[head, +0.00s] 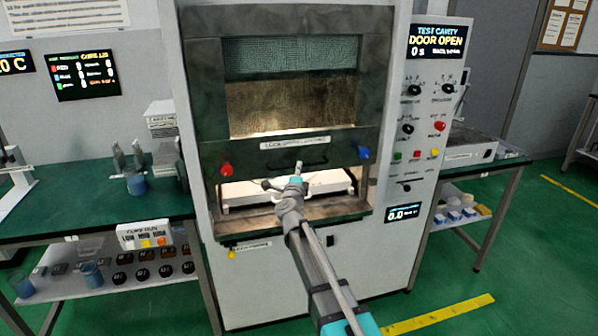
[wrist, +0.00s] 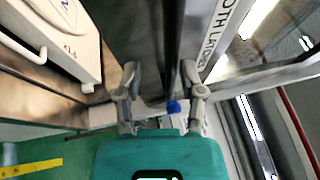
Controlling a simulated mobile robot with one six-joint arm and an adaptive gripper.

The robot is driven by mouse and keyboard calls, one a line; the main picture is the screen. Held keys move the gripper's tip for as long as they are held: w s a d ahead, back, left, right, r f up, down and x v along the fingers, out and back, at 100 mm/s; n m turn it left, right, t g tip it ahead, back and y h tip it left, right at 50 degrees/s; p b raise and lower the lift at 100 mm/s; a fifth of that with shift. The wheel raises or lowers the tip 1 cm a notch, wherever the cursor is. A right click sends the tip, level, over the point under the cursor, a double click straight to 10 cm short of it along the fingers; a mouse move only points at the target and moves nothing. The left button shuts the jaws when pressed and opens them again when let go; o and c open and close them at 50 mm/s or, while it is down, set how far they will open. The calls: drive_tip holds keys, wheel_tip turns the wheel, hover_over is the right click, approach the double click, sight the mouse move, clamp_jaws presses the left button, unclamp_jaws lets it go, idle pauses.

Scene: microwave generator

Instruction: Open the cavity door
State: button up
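The cavity door (head: 343,148) is a dark panel with a mesh window, raised so that a gap shows under its lower edge. The display (head: 437,40) reads "DOOR OPEN". A dark bar handle (head: 318,163) sits low on the door, between a red latch knob (head: 226,169) and a blue latch knob (head: 364,154). My gripper (head: 285,183) is at the door's lower middle, by the handle. In the wrist view its fingers (wrist: 159,78) are apart, with the dark door edge (wrist: 172,45) running between them. Contact with the handle cannot be told.
A white tray-like unit (head: 245,192) stands inside the cavity, behind the gap. Green benches (head: 75,220) flank the cabinet, with bottles on the left lower shelf. A control panel (head: 425,130) is right of the door.

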idle(0.4)
drive_tip(key=s+d+f+n+g+y+p, duration=0.35)
drive_tip(key=s+f+n+g, duration=0.2)
drive_tip(key=s+n, duration=0.35)
drive_tip(key=s+d+f+n+g+y+p, duration=0.3)
drive_tip(key=s+d+f+n+g+p, duration=0.15)
drive_tip(key=s+n+g, duration=0.35)
drive_tip(key=s+d+f+n+g+h+p, duration=0.1)
drive_tip(key=s+d+g+h, duration=0.3)
drive_tip(key=s+d, duration=1)
drive_tip(key=s+n+g+p, duration=0.1)
drive_tip(key=s+g, duration=0.1)
drive_tip(key=s, duration=0.2)
drive_tip(key=shift+d+n+h+p, duration=0.15)
drive_tip(key=shift+n+h+p, duration=0.2)
drive_tip(key=shift+n+p, duration=0.05)
drive_tip(key=shift+g, duration=0.25)
